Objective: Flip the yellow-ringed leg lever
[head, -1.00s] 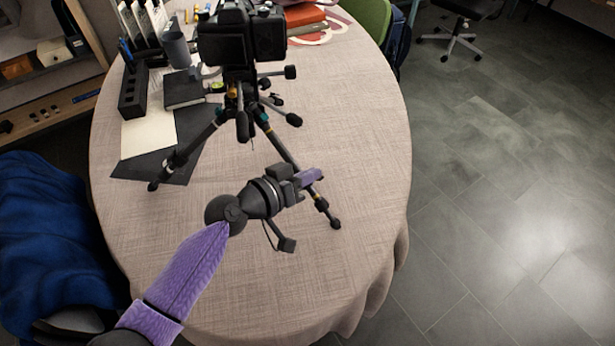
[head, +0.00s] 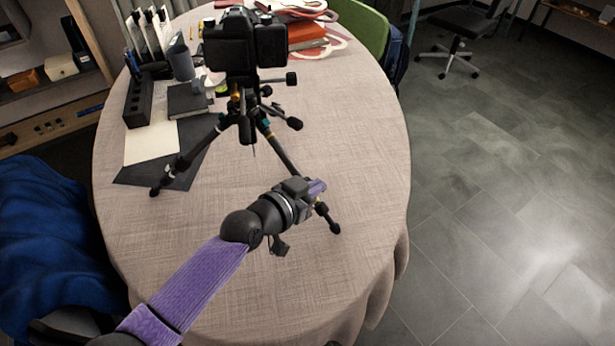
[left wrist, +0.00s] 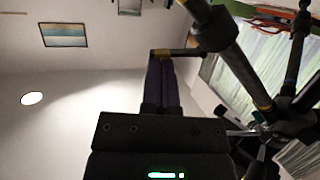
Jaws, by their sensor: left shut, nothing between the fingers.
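The camera tripod (head: 272,145) stands upright on the table, with its legs spread. Its right front leg (head: 328,218) runs down to a dark foot; my left gripper (head: 317,187) is at its lower part and hides the yellow ring and lever there in the head view. In the left wrist view, the shut purple fingers (left wrist: 162,60) reach up to a short dark bar with a yellowish band (left wrist: 172,52), beside a thick dark leg joint (left wrist: 214,28). The fingertips look at or very near this bar; contact cannot be told. My right gripper is not in view.
The round cloth-covered table (head: 200,270) is bare at the front and right. A black camera (head: 245,42) sits on the tripod. A dark pen holder (head: 138,100), notebook (head: 188,100) and papers lie at the back left. A blue cloth (head: 40,240) is at the left.

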